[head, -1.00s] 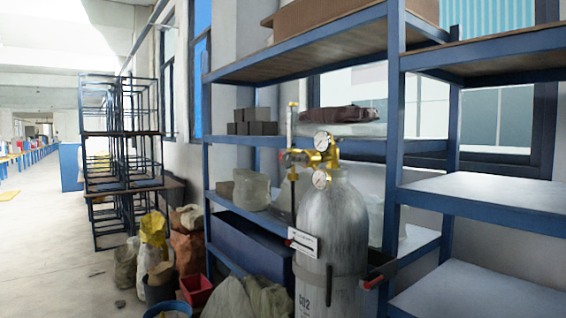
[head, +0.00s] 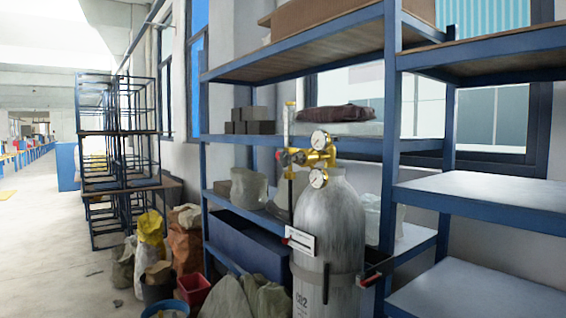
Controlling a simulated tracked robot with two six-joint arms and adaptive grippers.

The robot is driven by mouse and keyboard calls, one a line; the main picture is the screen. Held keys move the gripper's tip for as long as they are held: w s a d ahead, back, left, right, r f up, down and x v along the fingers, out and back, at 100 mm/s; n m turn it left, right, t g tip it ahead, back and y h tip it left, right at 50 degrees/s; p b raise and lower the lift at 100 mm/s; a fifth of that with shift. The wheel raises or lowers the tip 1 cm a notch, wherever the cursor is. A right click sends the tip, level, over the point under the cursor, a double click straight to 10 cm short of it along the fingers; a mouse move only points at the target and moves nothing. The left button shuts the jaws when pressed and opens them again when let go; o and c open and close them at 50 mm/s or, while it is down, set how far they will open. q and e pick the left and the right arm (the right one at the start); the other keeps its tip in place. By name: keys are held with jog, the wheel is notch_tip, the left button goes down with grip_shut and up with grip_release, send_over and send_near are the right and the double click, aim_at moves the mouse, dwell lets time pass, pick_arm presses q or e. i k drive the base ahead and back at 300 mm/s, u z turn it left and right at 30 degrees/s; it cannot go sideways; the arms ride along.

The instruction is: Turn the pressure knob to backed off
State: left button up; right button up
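A grey CO2 gas cylinder (head: 322,225) stands upright in front of the blue shelf. A brass regulator (head: 318,157) with two round white gauges, an upper one (head: 319,140) and a lower one (head: 318,179), sits on top of it. A small dark-centred knob (head: 298,157) shows on the regulator's left side, with a small red-and-dark part (head: 280,154) beside it. It is too small to read any marking or turn position. Neither of my grippers is in view. Nothing touches the regulator.
A blue shelf (head: 390,120) stands behind the cylinder and to its right. A white tag (head: 300,241) is on the cylinder, and a red-ended strap part (head: 371,280) is at its right. Sacks (head: 185,245) and a red bin (head: 195,291) stand at lower left. The far-left floor is open.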

aim_at(285, 160)
jog(key=u, duration=0.5)
jog(key=k, duration=1)
jog(key=u, duration=1.15)
jog(key=i, duration=1.45)
jog(key=z, duration=0.6)
jog(key=i, duration=1.1)
jog(key=z, duration=1.1)
jog(key=i, duration=0.25)
jog(key=u, duration=0.05)
jog(key=k, duration=0.7)
jog(key=z, duration=0.2)
jog(key=i, duration=0.7)
